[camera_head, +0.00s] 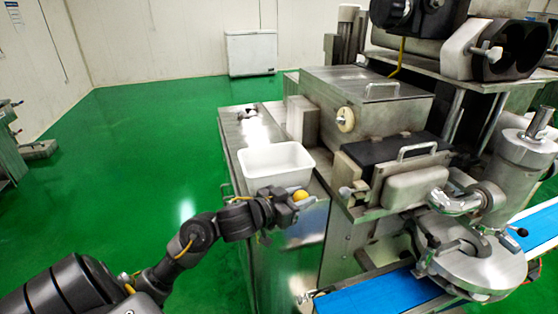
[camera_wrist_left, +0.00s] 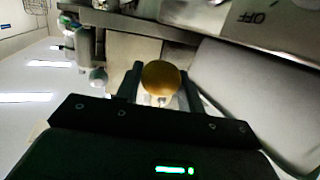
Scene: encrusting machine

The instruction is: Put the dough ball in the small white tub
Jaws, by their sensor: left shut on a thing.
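A small yellow-orange dough ball (camera_head: 300,197) is held between the fingertips of my left gripper (camera_head: 296,200). In the left wrist view the dough ball (camera_wrist_left: 160,78) sits between the two dark fingers, which are shut on it. The small white tub (camera_head: 276,154) stands on the steel counter left of the machine. Its visible inside looks empty. The ball and my left gripper appear at the tub's near right corner, outside its opening; their height above the counter is hard to tell. My right gripper is not in view.
The steel counter (camera_head: 235,135) has small metal parts (camera_head: 248,113) at its far end. The steel machine (camera_head: 365,100) rises close on the right, with a blue conveyor belt (camera_head: 380,294) at lower right. Open green floor (camera_head: 150,150) lies to the left.

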